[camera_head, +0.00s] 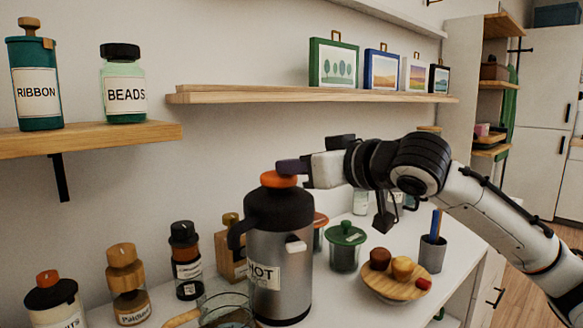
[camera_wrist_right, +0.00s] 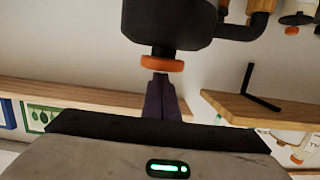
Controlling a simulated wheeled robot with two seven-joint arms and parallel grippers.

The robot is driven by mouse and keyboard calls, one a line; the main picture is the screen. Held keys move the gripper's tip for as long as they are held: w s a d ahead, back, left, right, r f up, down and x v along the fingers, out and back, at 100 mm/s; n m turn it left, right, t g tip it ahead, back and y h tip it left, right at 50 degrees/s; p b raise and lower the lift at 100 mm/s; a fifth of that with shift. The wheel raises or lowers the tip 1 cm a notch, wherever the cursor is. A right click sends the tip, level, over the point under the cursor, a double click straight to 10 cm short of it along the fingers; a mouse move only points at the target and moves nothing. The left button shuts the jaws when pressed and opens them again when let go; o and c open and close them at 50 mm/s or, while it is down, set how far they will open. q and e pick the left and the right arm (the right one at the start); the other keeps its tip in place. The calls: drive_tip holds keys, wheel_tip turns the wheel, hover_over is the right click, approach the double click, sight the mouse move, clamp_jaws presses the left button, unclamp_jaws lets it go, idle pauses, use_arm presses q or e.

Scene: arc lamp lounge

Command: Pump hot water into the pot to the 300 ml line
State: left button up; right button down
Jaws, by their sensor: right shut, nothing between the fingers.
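The steel hot-water dispenser (camera_head: 279,268) with a black top and a "HOT" label stands upright on the white counter. Its orange pump button (camera_head: 278,180) is on top and shows upside down in the right wrist view (camera_wrist_right: 162,64), with a short dark neck between it and the lid. My right gripper (camera_head: 291,167) is shut and empty, its dark fingertips right at the top of the button; whether they press it I cannot tell. A glass pot (camera_head: 226,312) with a wooden handle is at the dispenser's left front, cut off by the frame; its markings and water level are unreadable.
Several jars and bottles (camera_head: 187,262) stand left of the dispenser. A green-lidded jar (camera_head: 344,250), a round wooden board (camera_head: 393,289) with small items and a pen cup (camera_head: 432,254) stand to its right. A wooden shelf (camera_head: 300,96) with framed pictures runs behind and above.

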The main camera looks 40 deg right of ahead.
wheel_tip(320, 180, down, 2)
drive_tip(key=shift+f+b, duration=0.1)
drive_tip(key=shift+b, duration=0.5)
use_arm(q)
drive_tip(key=shift+f, duration=0.35)
use_arm(e)
drive_tip(key=shift+a+f, duration=0.1)
drive_tip(key=shift+f, duration=0.1)
drive_tip(key=shift+r, duration=0.15)
wheel_tip(320, 180, up, 4)
drive_tip(key=p, duration=0.5)
drive_tip(key=shift+s+r, duration=0.1)
drive_tip(key=shift+r, duration=0.15)
use_arm(q)
drive_tip(key=f+b, duration=0.1)
drive_tip(key=b, duration=0.6)
drive_tip(key=shift+s+d+f, duration=0.1)
drive_tip(key=shift+d, duration=0.3)
use_arm(e)
drive_tip(key=v, duration=1)
